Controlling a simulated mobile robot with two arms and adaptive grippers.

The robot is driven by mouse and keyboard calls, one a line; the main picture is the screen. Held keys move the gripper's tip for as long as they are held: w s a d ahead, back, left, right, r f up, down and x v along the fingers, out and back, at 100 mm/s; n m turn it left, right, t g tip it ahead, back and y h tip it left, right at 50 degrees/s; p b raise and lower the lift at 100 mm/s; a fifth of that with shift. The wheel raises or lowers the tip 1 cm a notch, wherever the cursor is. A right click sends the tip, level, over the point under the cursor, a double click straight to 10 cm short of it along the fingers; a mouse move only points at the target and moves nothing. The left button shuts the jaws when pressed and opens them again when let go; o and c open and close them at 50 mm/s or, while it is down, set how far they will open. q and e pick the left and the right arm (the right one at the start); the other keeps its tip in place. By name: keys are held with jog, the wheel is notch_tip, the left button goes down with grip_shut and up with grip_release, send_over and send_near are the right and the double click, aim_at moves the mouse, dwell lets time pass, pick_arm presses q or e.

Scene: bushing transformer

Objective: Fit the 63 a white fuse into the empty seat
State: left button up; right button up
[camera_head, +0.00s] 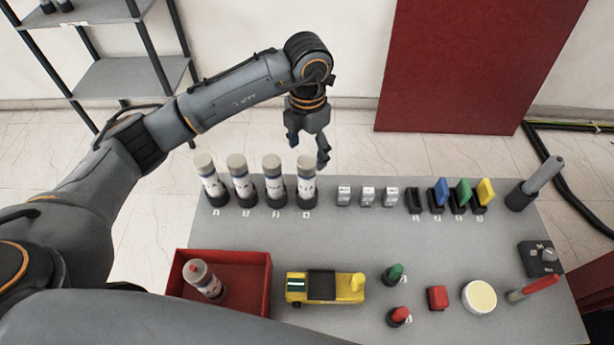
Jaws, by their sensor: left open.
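Several white cylindrical fuses with grey caps stand upright in a row of black seats at the back left of the table. The rightmost white fuse (306,180) appears to stand in its seat (306,201). The markings are too small to read, so I cannot tell which is the 63 A one. My left gripper (308,153) is open and empty, just behind and above the rightmost fuse's cap. I cannot tell whether a finger touches it. A black holder (413,201) without a coloured piece stands to the right. My right gripper is not in view.
A red tray (266,290) holds a red-tipped cylinder (203,278). A yellow-and-black device (322,287) lies beside it. Small white blocks (367,196) and blue, green and yellow pieces (461,192) line the back. The table's middle (330,240) is clear.

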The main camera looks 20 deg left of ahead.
aim_at(307, 161)
pick_arm(q)
jog(key=shift+f, duration=0.75)
jog(key=shift+f+p, duration=0.3)
jog(key=shift+p, duration=0.05)
notch_tip(307, 161, down, 4)
jog(key=shift+a+r+p, duration=0.15)
jog(key=shift+r+p, duration=0.05)
jog(key=shift+p, duration=0.8)
jog(key=shift+w+f, duration=0.15)
jog(key=shift+f, duration=0.4)
grip_shut()
